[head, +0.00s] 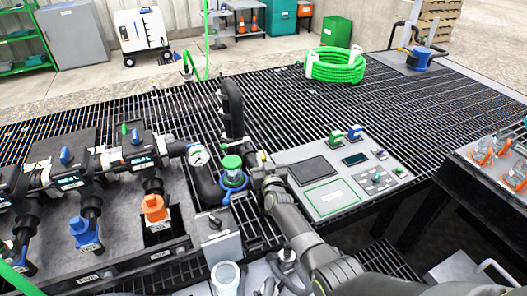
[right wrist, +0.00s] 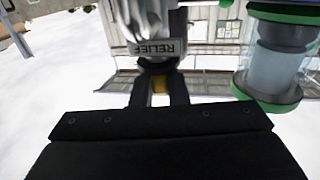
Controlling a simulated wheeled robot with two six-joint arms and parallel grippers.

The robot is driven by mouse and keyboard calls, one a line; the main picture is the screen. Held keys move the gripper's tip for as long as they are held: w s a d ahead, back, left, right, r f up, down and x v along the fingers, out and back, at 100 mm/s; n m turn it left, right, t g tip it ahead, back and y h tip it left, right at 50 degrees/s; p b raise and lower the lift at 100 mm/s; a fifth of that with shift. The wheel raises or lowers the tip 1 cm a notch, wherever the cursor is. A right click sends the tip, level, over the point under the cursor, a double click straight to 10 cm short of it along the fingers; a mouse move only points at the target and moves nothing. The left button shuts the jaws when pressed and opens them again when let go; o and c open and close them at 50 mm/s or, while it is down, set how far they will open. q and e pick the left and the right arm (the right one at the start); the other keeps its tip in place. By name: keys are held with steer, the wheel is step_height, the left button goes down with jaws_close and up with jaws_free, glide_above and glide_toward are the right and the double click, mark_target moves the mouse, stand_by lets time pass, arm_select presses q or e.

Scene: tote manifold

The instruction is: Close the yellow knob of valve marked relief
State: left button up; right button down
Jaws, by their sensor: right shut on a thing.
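The relief valve (right wrist: 157,20) is a grey body with an upside-down RELIEF label (right wrist: 160,47) in the right wrist view. Its yellow knob (right wrist: 160,87) shows between the two dark fingers of my right gripper (right wrist: 160,92), which is shut on it. In the head view my right gripper (head: 264,172) is beside the black vertical pipe, right of the green-capped fitting (head: 232,163). A small bit of yellow (head: 262,155) shows at its tip there; the rest of the knob is hidden. My left gripper is not in view.
A pressure gauge (head: 198,155) and the black pipe (head: 233,108) stand close left of my right gripper. A grey control panel (head: 345,200) lies to its right. Valves with blue knobs (head: 65,156) and an orange one (head: 154,208) fill the left.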

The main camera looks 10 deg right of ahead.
steer(key=shift+a+r+m+h+p, duration=0.15)
steer(key=shift+r+m+h+p, duration=0.3)
steer(key=shift+h+p, duration=0.5)
steer(key=shift+w+f+m, duration=0.1)
steer(key=shift+m, duration=0.15)
steer(key=shift+f+m+h, duration=0.2)
steer(key=shift+m+h, duration=0.4)
steer(key=shift+h, duration=0.55)
steer(key=c, duration=1.5)
jaws_free()
steer(key=shift+o, duration=0.3)
steer(key=shift+f, duration=0.1)
steer(key=shift+p, duration=0.3)
